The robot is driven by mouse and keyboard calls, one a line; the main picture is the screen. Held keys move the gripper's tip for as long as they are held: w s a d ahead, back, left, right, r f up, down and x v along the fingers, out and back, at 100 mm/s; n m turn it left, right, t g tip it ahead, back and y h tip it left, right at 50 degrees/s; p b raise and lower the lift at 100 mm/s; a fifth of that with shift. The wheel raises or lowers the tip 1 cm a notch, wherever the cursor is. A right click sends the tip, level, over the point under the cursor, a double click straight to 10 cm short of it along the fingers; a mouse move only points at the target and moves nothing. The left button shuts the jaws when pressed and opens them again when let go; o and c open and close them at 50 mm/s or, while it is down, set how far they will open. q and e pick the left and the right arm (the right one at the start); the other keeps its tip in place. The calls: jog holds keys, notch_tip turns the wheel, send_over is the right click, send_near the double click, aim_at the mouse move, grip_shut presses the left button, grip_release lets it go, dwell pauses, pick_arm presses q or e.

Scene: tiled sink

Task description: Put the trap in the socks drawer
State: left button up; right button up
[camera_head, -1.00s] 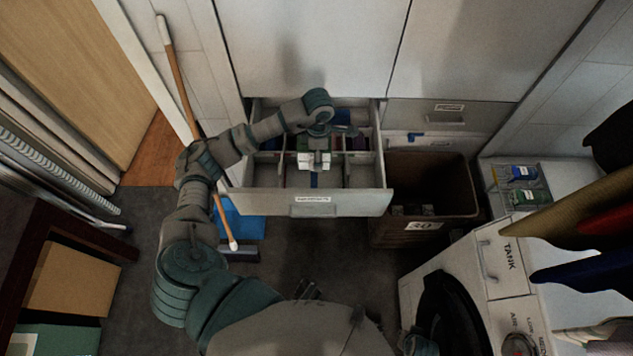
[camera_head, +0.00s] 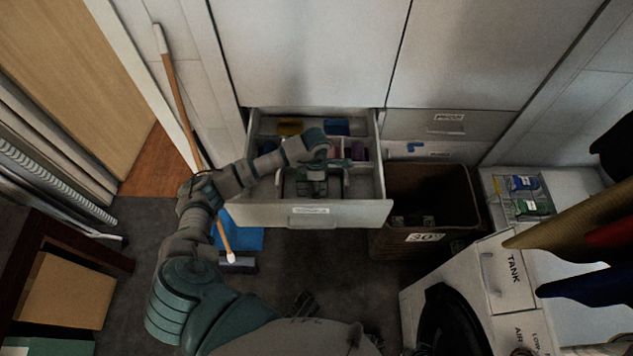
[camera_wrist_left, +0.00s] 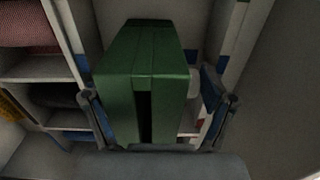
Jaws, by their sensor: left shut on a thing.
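A green box-shaped object, which I take to be the trap (camera_wrist_left: 143,70), is between the fingers of my left gripper (camera_wrist_left: 158,98) in the left wrist view. The gripper is shut on it, and a dark slot shows in its near face. In the head view my left gripper (camera_head: 316,188) is low in the front middle part of the open drawer (camera_head: 345,213), which has a label on its front. The trap is mostly hidden there by my arm and hand. I cannot tell whether it touches the drawer floor. My right gripper is not in view.
Dividers split the drawer, with folded coloured cloths such as a yellow one (camera_head: 290,127) and a blue one (camera_head: 337,127) at the back. A brown bin (camera_head: 430,190) stands right of the drawer. A broom (camera_head: 180,100) leans at its left.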

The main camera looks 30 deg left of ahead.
pick_arm(q)
jog(key=o, duration=1.1)
jog(key=shift+a+f, duration=0.1)
jog(key=shift+c, duration=0.2)
jog(key=shift+o, duration=0.7)
jog(key=shift+a, duration=0.1)
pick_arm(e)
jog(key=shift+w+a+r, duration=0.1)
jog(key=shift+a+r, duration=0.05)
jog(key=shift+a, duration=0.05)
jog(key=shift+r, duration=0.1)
pick_arm(q)
notch_tip(320, 180, up, 12)
jog(key=shift+r+p, duration=0.1)
jog(key=shift+p, duration=0.7)
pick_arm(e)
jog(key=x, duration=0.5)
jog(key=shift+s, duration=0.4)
